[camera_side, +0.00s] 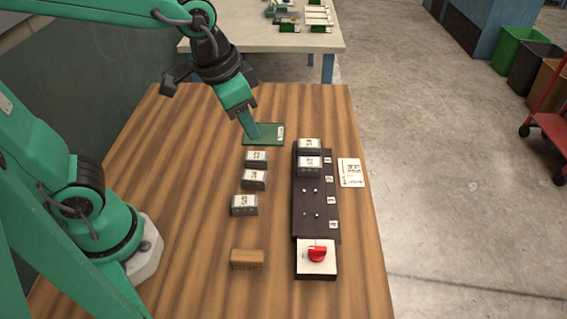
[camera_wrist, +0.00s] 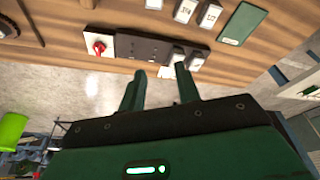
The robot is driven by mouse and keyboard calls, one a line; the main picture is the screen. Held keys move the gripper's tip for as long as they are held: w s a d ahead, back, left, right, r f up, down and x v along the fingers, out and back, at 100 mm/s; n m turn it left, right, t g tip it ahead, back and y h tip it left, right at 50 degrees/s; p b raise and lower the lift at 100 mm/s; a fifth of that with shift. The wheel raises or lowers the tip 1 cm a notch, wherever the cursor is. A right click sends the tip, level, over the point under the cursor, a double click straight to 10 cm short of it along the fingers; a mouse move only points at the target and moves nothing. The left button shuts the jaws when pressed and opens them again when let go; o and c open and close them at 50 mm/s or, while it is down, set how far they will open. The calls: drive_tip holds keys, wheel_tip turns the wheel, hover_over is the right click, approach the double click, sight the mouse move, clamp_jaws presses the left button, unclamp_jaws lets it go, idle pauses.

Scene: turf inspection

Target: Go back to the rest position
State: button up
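My gripper (camera_side: 252,134) hangs over the far part of the wooden table in the side view, its tip overlapping the green pad (camera_side: 272,138). In the wrist view my gripper (camera_wrist: 160,80) has its two fingers apart, with nothing between them. The dark board (camera_side: 318,220) lies right of the gripper, with two grey labelled blocks, the far one (camera_side: 309,145) and the nearer one (camera_side: 313,165), at its far end. A red knob (camera_side: 317,254) on a white plate is at its near end. The board (camera_wrist: 140,48) also shows beyond the fingers in the wrist view.
Three loose grey blocks, far (camera_side: 256,159), middle (camera_side: 254,179) and near (camera_side: 244,205), stand in a row left of the board. A brown block (camera_side: 247,259) lies nearer. A white card (camera_side: 351,172) lies right of the board. The table's near right is clear.

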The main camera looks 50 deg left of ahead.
drive_tip(key=s+a+r+n+t+y, duration=0.1)
drive_tip(key=s+a+r+n+t, duration=0.1)
drive_tip(key=s+a, duration=0.4)
drive_tip(key=shift+a+n, duration=0.8)
drive_tip(key=shift+a, duration=0.9)
